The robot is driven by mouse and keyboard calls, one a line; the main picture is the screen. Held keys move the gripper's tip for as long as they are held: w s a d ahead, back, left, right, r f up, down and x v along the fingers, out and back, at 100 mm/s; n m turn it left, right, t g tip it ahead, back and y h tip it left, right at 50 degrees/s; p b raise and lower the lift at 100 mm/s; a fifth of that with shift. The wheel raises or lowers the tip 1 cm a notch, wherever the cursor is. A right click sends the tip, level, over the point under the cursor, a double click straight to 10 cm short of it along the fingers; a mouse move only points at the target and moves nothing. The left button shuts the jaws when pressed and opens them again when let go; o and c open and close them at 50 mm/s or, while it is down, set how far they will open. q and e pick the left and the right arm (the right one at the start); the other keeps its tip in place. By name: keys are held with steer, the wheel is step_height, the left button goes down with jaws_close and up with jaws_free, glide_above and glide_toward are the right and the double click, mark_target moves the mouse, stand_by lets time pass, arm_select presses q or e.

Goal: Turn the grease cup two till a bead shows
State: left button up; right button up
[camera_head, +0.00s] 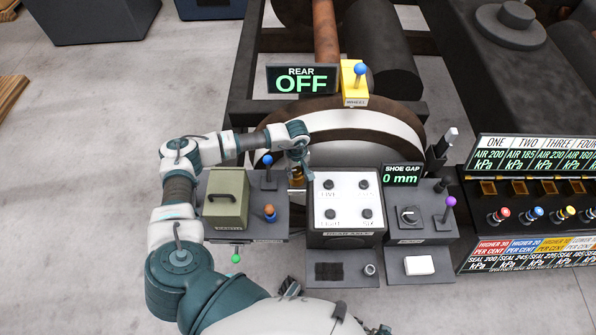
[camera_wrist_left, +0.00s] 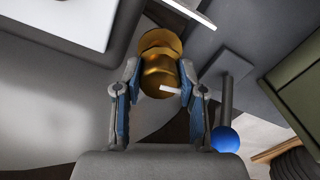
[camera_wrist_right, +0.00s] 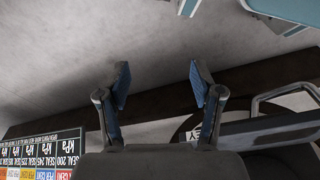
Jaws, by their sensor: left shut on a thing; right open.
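A brass grease cup (camera_wrist_left: 160,65) with a pale mark on its face sits between the fingers of my left gripper (camera_wrist_left: 160,98) in the left wrist view. The left gripper is shut on it. In the head view the left gripper (camera_head: 299,160) reaches down behind the console, and a little of the brass cup (camera_head: 296,175) shows beside the white button panel. I cannot read a number on the cup or make out a bead. My right gripper (camera_wrist_right: 160,85) is open and empty in the right wrist view, over the floor and a dark beam.
The white button panel (camera_head: 347,200) stands right of the cup. A blue-knobbed lever (camera_head: 267,162) and a green box (camera_head: 226,198) stand left of it. A sign (camera_head: 302,80) reads REAR OFF; another (camera_head: 402,175) reads SHOE GAP 0 mm. An air panel (camera_head: 520,200) stands far right.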

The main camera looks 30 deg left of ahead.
mark_target(296, 169)
arm_select(q)
steer(key=m+b, duration=0.3)
steer(key=m, duration=0.4)
steer(key=shift+a+b, duration=0.15)
steer(key=shift+b, duration=0.15)
steer(key=shift+w+r+m+b, duration=0.15)
steer(key=shift+m+b, duration=0.15)
steer(key=shift+m, duration=0.6)
arm_select(e)
step_height(296, 169, up, 12)
steer(key=w, duration=0.1)
steer(key=shift+r, duration=0.25)
steer(key=shift+w+d, duration=0.1)
arm_select(q)
steer(key=o, duration=1.1)
steer(key=shift+c, duration=0.2)
steer(key=shift+o, duration=0.4)
step_height(296, 169, up, 12)
steer(key=shift+a+f, duration=0.1)
steer(key=shift+f, duration=0.1)
